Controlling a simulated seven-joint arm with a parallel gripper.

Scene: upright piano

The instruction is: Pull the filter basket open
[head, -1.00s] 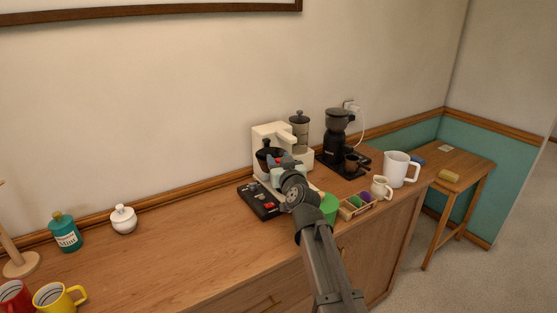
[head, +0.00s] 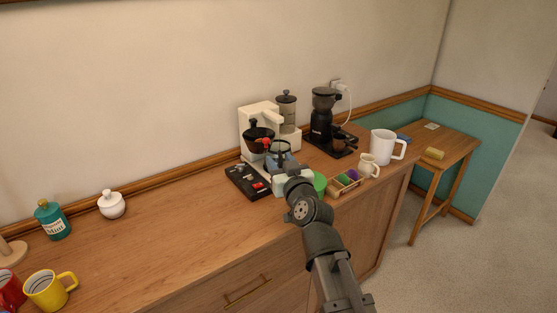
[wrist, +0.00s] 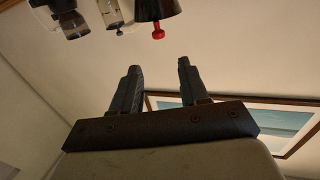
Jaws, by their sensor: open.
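The white coffee maker (head: 248,121) stands on the counter by the wall. Its black filter basket (head: 257,135) has a small red knob (head: 266,142) facing the room. My gripper (head: 283,153) is open in front of the coffee maker, just right of the knob in the head view. In the wrist view, my gripper (wrist: 158,78) shows two separate fingers with nothing between them. The black basket (wrist: 160,8) and red knob (wrist: 158,33) are at the top edge there, apart from the fingers. How far the basket is swung out is hard to tell.
A black tray (head: 246,182) lies on the counter in front of the coffee maker. A black grinder (head: 322,118), white pitcher (head: 382,146), cream jug (head: 366,166) and divided box (head: 345,182) stand to the right. The counter at left (head: 170,210) is mostly clear.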

